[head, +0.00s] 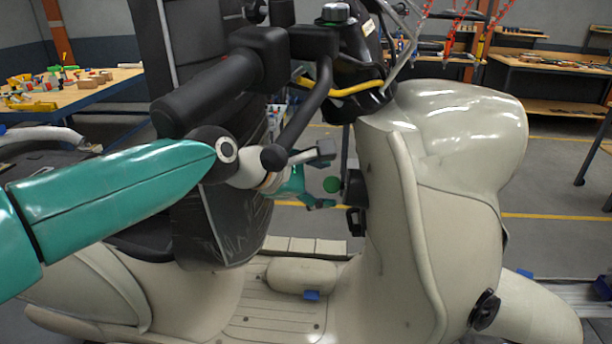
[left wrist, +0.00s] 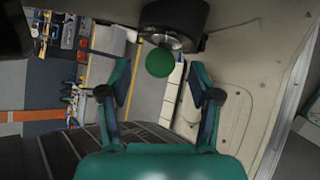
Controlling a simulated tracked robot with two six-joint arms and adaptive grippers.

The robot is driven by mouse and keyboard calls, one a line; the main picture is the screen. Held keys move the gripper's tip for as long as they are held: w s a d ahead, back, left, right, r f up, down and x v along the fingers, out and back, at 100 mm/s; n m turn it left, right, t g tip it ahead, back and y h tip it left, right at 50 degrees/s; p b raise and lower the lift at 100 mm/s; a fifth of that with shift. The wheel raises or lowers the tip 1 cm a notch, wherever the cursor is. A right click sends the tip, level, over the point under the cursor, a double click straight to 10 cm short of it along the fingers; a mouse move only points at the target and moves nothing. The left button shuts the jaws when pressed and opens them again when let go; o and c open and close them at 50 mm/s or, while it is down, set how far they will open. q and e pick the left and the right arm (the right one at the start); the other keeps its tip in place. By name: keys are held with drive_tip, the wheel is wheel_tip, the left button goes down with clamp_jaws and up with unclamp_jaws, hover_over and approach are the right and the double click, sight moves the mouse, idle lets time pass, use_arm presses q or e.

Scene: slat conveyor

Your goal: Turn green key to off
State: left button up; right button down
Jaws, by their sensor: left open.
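The green key (head: 331,185) shows as a round green disc at the black ignition lock (head: 355,188) on the inner side of the cream scooter's front shield (head: 405,215). In the left wrist view the green key (left wrist: 160,62) stands in front of the dark round lock (left wrist: 175,20). My left gripper (head: 323,177) is open, with one finger above and one below the level of the key in the head view. In the left wrist view its teal fingers (left wrist: 160,75) lie to either side of the key, apart from it. I cannot tell which position the key is turned to. My right gripper is not in view.
The black handlebar grip (head: 215,95) and brake lever (head: 305,115) hang close above my left arm. A dark seat-like block (head: 220,225) stands behind the arm. The scooter's slatted footboard (head: 275,310) lies below. Workbenches with small parts (head: 75,90) stand in the background.

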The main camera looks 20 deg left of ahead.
use_arm(q)
drive_tip(key=shift+x, duration=0.85)
